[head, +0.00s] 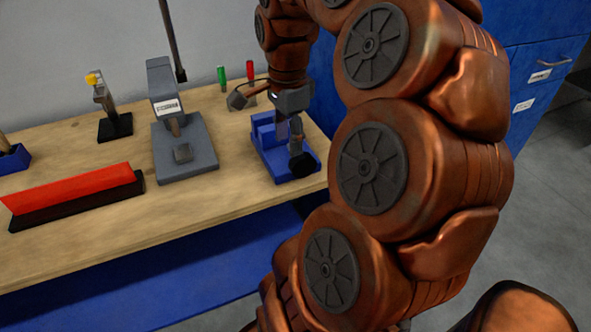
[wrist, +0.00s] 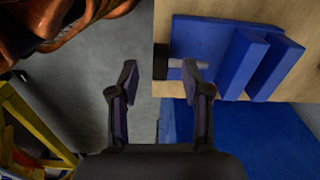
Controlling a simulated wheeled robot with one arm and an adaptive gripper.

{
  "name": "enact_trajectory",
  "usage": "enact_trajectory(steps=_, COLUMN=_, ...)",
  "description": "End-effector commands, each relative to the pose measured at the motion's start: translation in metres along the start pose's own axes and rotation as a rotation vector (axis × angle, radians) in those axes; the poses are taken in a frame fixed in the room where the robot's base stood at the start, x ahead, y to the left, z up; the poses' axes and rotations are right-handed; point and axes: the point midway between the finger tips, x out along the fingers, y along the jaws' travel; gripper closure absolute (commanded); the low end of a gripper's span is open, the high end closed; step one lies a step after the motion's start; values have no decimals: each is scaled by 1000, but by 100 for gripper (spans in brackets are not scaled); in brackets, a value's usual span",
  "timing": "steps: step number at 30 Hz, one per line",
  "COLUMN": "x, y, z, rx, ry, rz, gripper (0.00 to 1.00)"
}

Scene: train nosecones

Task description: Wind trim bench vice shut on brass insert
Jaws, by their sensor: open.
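The bench vice (head: 268,140) is blue and stands at the right end of the wooden bench, partly hidden behind my gripper in the head view. In the wrist view the vice (wrist: 200,38) shows two upright jaws with a gap between them. I cannot make out a brass insert in the vice.
A grey press (head: 180,140) stands left of the vice. A red bar on a black base (head: 75,195) lies at the front, with a black stand with a yellow top (head: 110,115) behind. Blue drawers (head: 540,70) are at the right. Floor (wrist: 145,95) is clear below the bench edge.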

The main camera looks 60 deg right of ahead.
Motion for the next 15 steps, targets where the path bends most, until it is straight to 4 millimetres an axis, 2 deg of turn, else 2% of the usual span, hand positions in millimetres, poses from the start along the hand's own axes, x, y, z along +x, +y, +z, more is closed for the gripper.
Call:
enact_trajectory(steps=1, x=2, y=0, z=-8, rx=47, ry=-3, rz=-2, gripper=52)
enact_trajectory(steps=5, x=4, y=0, z=-17, rx=103, ry=-1, rz=-1, gripper=52)
enact_trajectory(steps=8, x=9, y=0, z=-18, rx=107, ry=-1, rz=-1, gripper=52)
enact_trajectory(steps=15, x=37, y=0, z=-16, rx=102, ry=-3, rz=0, gripper=52)
